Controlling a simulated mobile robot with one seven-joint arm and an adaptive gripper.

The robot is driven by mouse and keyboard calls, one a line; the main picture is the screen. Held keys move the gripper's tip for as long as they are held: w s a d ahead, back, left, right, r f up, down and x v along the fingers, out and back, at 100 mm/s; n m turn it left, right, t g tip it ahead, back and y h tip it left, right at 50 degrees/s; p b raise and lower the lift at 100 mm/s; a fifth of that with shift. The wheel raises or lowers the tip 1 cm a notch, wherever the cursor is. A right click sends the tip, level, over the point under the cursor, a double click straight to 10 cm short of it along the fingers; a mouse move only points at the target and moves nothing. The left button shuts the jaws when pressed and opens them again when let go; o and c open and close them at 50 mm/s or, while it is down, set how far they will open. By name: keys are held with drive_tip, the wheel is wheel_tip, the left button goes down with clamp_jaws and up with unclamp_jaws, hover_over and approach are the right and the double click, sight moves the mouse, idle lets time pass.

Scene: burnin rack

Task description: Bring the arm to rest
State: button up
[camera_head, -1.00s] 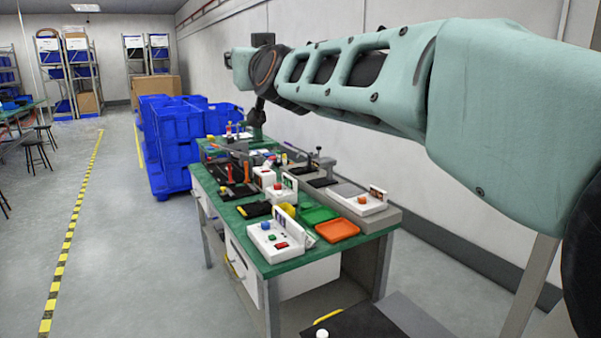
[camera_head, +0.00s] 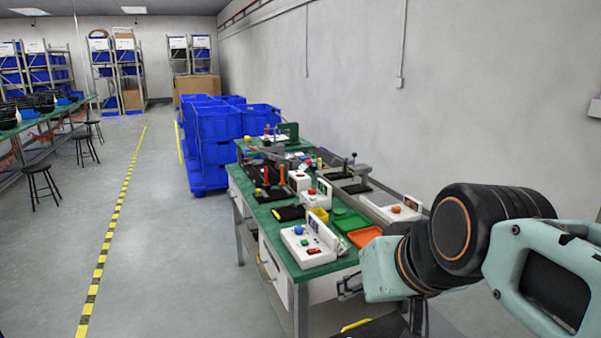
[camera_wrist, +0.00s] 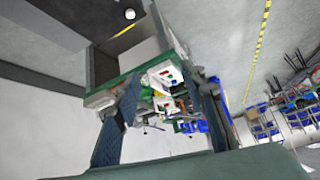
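My arm folds down at the right of the head view, its teal and black links in front of the workbench's right end. In the wrist view my gripper (camera_wrist: 166,88) shows two dark fingers spread wide apart. Nothing is held between them; the bench and its items show beyond the gap. In the head view the fingers cannot be made out clearly. The green-topped workbench (camera_head: 312,272) stands left of my arm. It also shows in the wrist view (camera_wrist: 108,92).
The bench carries a white button box (camera_head: 303,256), an orange tray (camera_head: 364,237), a green tray (camera_head: 347,219) and a yellow bin (camera_head: 318,217). Blue crates (camera_head: 214,128) stand behind it. A grey wall (camera_head: 460,100) runs along the right.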

drive_tip(key=s+d+f+m+g+h+p, duration=0.1)
drive_tip(key=s+d+f+g+h+p, duration=0.15)
drive_tip(key=s+f, duration=0.35)
wheel_tip(320, 180, up, 14)
drive_tip(key=p, duration=1.2)
drive_tip(key=shift+s+d+y, duration=0.15)
drive_tip(key=shift+s+y, duration=0.25)
drive_tip(key=shift+y, duration=0.05)
drive_tip(key=shift+r, duration=0.1)
